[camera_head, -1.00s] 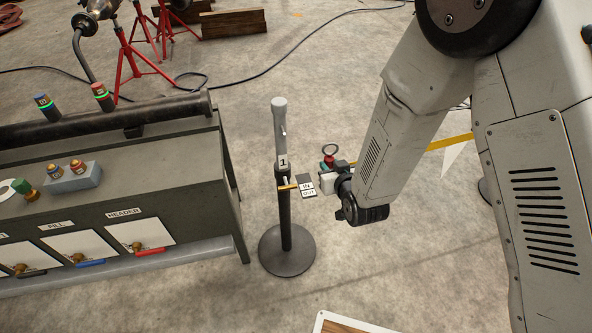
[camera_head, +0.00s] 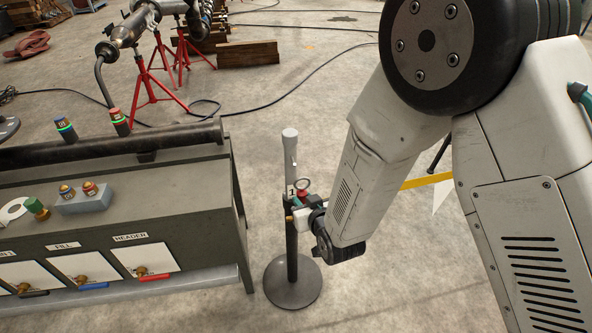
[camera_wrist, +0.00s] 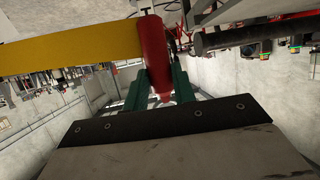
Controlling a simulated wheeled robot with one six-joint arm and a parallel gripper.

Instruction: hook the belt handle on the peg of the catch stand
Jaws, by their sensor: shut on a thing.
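The catch stand (camera_head: 291,240) is an upright dark pole with a grey upper part and a round base. My gripper (camera_wrist: 158,88) has green fingers shut on the red belt handle (camera_wrist: 155,45), which stands upright between them in the wrist view. In the head view the handle (camera_head: 302,194), with a ring on top, is right against the stand's pole in the picture; I cannot tell whether they touch. The yellow belt (camera_head: 425,181) runs right from behind my arm and fills the upper left of the wrist view (camera_wrist: 60,57). The peg cannot be made out clearly.
A dark valve bench (camera_head: 120,190) with buttons and labelled panels stands left of the stand. Red tripods (camera_head: 160,75) hold a pipe behind it. A black cable (camera_head: 310,80) lies on the floor. The concrete around the stand base is clear.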

